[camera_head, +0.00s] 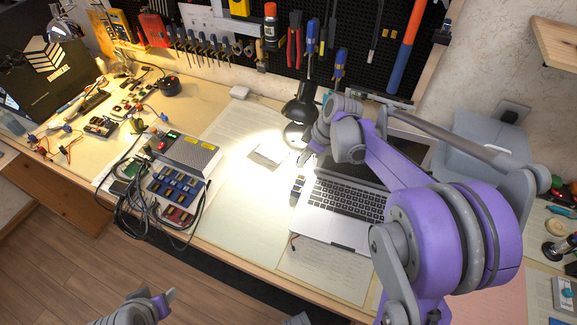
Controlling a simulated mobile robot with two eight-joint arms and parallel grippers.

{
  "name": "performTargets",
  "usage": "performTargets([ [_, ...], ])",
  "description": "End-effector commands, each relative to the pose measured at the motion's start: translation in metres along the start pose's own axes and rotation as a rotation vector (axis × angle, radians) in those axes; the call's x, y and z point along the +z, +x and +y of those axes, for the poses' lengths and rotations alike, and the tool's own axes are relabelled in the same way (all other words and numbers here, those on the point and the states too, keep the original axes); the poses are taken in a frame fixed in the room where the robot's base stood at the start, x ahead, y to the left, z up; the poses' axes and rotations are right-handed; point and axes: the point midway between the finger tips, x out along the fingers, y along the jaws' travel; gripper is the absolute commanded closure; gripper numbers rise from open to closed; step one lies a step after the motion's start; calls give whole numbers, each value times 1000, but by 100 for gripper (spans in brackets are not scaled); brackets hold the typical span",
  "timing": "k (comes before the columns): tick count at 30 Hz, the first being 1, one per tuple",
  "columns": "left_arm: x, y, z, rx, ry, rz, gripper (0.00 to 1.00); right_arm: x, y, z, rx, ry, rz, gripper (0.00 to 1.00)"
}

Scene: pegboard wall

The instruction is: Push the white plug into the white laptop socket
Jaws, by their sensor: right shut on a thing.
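The open silver laptop (331,232) sits on the workbench, its screen side mostly behind my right arm. My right gripper (303,158) is low over the bench at the laptop's far left corner. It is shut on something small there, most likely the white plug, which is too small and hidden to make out. I cannot see the white socket or tell whether the plug touches it. My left gripper (165,299) is at the bottom left, over the floor and away from the bench; its opening is unclear.
A black desk lamp (301,108) stands close behind my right gripper. A grey device (185,152) with black cables is left of the laptop. Paper sheets (235,200) cover the flat area between. Tools hang on the pegboard (350,60).

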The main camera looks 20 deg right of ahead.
Motion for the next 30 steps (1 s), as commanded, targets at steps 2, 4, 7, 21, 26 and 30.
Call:
performTargets([
  [2,0,0,0,0,0,0,50,4,-1,6,3,7,0,100],
  [4,0,0,0,0,0,0,50,6,-1,9,4,9,0,100],
  [7,2,2,0,0,0,-1,50,8,1,10,5,11,0,100],
  [21,20,28,0,0,0,-13,50,24,40,10,5,11,0,100],
  [26,24,34,0,0,0,-15,50,27,49,10,5,10,1,100],
  [30,25,35,0,0,0,-15,50,28,50,10,5,10,1,100],
])
